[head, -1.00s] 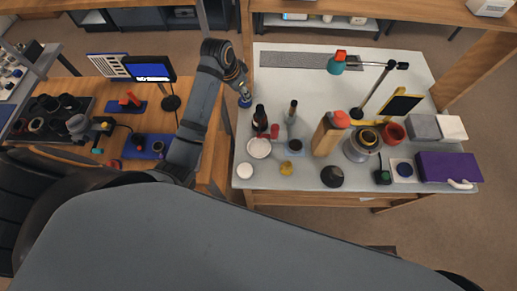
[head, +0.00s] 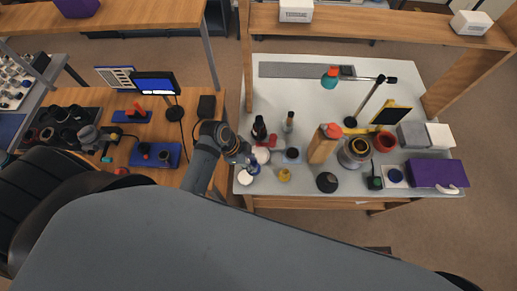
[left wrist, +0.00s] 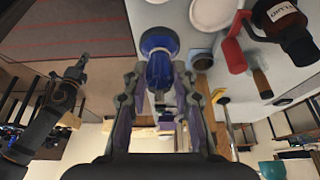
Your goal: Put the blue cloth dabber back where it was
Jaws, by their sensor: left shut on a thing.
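The blue cloth dabber (head: 254,169) is in my left gripper (head: 247,161), over the left edge of the white table. In the left wrist view the dabber (left wrist: 160,42) shows its round blue head pointing away from me, between the two fingers of the left gripper (left wrist: 160,78). The fingers are shut on its narrower part. A white round pad (head: 245,178) lies just in front of the dabber, and a white dish (head: 262,155) just behind it. Whether the dabber touches the table cannot be told. My right gripper is not in view.
A brown bottle (head: 259,128) and a red item (head: 272,139) stand behind the dish. A yellow item (head: 284,175) and a dark dome (head: 327,182) are to the right. A purple case (head: 437,173) sits at the far right. The front left table edge is close.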

